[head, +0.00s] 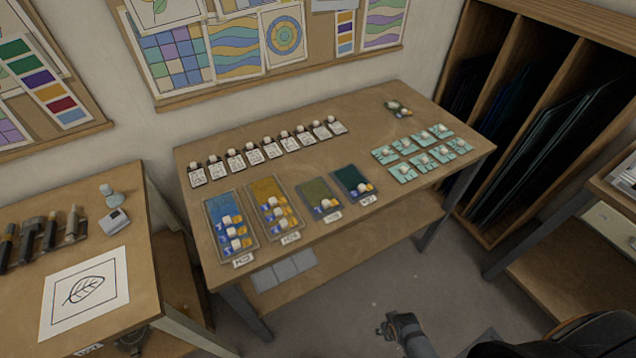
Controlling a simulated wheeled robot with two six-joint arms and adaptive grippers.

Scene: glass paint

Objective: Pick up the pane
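Several coloured glass panes lie flat on the middle table: a blue pane (224,208), an amber pane (264,190), an olive pane (317,191) and a dark teal pane (350,176). Small pale and coloured pieces sit on them, with a white label in front of each. I cannot tell which pane is meant. My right gripper (384,328) is low at the bottom, in front of the table and apart from the panes; it is too small to tell whether its fingers are open. My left gripper is not in view.
The middle table (330,232) also holds a row of small labelled cards (254,155) and pale green tiles (425,152). A wooden rack (545,110) with dark sheets stands right. A left table (145,270) holds tools and a leaf drawing (84,292). Grey floor is clear in front.

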